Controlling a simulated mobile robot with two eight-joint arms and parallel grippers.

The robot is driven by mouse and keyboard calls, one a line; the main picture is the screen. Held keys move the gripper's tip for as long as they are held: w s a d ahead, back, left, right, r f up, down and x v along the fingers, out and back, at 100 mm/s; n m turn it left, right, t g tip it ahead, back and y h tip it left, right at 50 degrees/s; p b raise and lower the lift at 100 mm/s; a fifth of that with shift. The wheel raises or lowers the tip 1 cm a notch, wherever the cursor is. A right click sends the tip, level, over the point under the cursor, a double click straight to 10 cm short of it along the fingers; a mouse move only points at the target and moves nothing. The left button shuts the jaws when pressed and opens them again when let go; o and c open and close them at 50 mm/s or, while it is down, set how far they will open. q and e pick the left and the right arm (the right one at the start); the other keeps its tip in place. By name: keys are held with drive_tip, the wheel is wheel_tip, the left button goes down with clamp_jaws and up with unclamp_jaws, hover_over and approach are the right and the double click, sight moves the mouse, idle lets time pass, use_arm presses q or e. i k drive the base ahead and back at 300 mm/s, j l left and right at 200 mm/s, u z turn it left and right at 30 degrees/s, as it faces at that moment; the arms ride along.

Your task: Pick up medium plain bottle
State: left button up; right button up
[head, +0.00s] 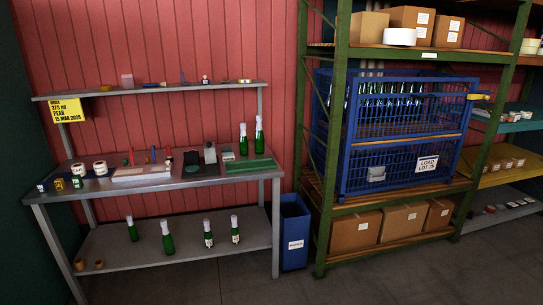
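Several green bottles with pale foil tops stand upright on the lower shelf (185,259) of the metal workbench. The two on the left, a bottle (132,230) and a bottle (167,238), show no label. The two on the right, a bottle (208,236) and a bottle (235,232), carry a label. Two more green bottles, one (243,144) and a taller one (259,139), stand at the right of the bench top. I cannot tell for sure which one is medium. Neither gripper is in view.
The bench top (110,185) holds white tubs, small jars, a pale block, dark devices and a green mat (250,166). A blue bin (294,238) stands right of the bench. A green rack with a blue cage (400,150) is farther right. The floor in front is clear.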

sight(259, 140)
drive_tip(key=i, duration=1.65)
drive_tip(key=i+u, duration=0.1)
drive_tip(key=i, duration=0.4)
drive_tip(key=i+l+u, duration=0.15)
drive_tip(key=i, duration=0.3)
drive_tip(key=i+l+u, duration=0.1)
drive_tip(key=i, duration=0.35)
